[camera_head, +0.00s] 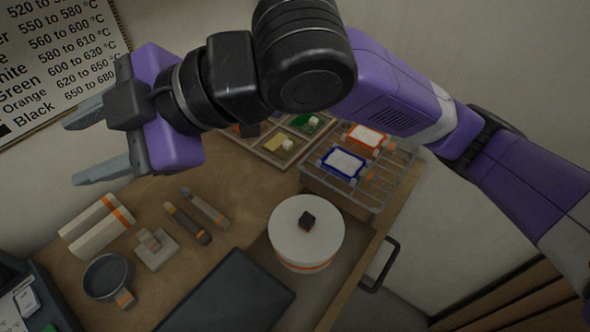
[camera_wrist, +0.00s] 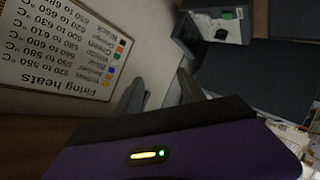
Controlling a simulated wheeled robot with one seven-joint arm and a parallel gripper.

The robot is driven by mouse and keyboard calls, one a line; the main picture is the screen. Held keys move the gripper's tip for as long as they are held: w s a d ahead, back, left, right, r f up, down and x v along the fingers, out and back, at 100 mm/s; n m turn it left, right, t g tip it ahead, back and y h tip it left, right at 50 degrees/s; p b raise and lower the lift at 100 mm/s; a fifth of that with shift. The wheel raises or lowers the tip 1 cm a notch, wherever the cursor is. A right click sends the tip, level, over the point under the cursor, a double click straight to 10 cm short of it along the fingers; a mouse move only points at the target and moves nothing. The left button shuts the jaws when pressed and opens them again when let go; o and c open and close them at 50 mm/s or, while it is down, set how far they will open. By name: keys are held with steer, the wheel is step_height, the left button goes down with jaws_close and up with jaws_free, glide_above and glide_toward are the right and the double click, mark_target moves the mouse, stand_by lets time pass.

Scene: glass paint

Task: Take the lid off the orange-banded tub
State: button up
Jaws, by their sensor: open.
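The orange-banded tub (camera_head: 303,266) stands on the table at the lower middle of the head view. It is round and white, with an orange band low on its side. Its white lid (camera_head: 285,228) sits on top, with a small dark knob (camera_head: 307,221) at the centre. My gripper (camera_head: 70,152) is at the upper left of the head view, open and empty, above the table's left side and well away from the tub. In the wrist view, my gripper's fingers (camera_wrist: 160,92) are spread with nothing between them. The tub does not show in the wrist view.
A wire rack (camera_head: 398,182) with blue- and orange-framed panels stands behind the tub. A dark flat slab (camera_head: 228,296) lies left of it. White orange-banded blocks (camera_head: 97,226), a round dark cup (camera_head: 106,277) and two sticks lie further left. A firing-heats chart (camera_wrist: 62,42) hangs on the wall.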

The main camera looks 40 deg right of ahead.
steer(key=s+d+f+n+g+h, duration=0.1)
steer(key=s+d+f+g+h, duration=0.1)
steer(key=d+f+h, duration=0.45)
steer(key=n+g+h, duration=0.2)
steer(key=g+h, duration=0.3)
steer(key=h, duration=0.1)
glide_above(307, 218)
steer(key=a, duration=0.1)
step_height(307, 218, down, 9)
steer(key=f, duration=0.5)
steer(key=d+f+p, duration=0.1)
steer(key=f, duration=0.1)
steer(key=shift+f, duration=0.15)
steer(key=shift+c, duration=0.2)
jaws_close()
